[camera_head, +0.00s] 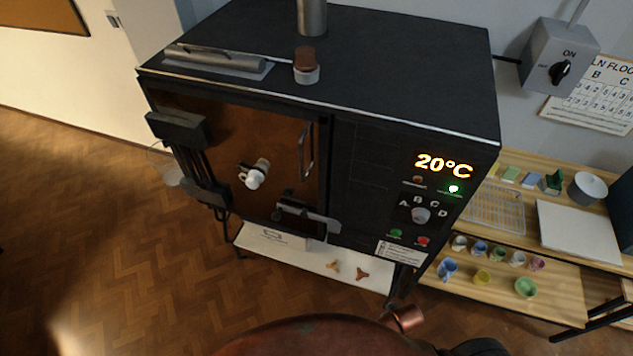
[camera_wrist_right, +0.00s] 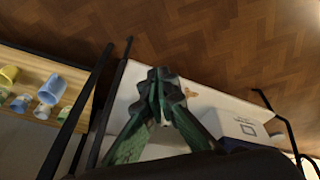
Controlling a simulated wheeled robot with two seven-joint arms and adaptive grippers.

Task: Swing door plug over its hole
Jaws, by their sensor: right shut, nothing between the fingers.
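The door plug (camera_head: 254,178) is a small white knob on a pale fitting, on the brown front of the kiln door (camera_head: 225,135). Its hole cannot be made out clearly; I cannot tell whether the plug covers it. My right gripper (camera_wrist_right: 162,84) shows in the right wrist view, its green fingers drawn together with nothing between them. It appears above the white shelf (camera_wrist_right: 222,98) under the kiln, away from the plug. The right gripper cannot be made out in the head view. My left gripper is in neither view.
The door has a vertical handle (camera_head: 305,152) and a lower latch (camera_head: 308,217). The control panel (camera_head: 420,200) reads 20°C. A wooden rack (camera_head: 495,280) with cups stands right. Floor at left is clear.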

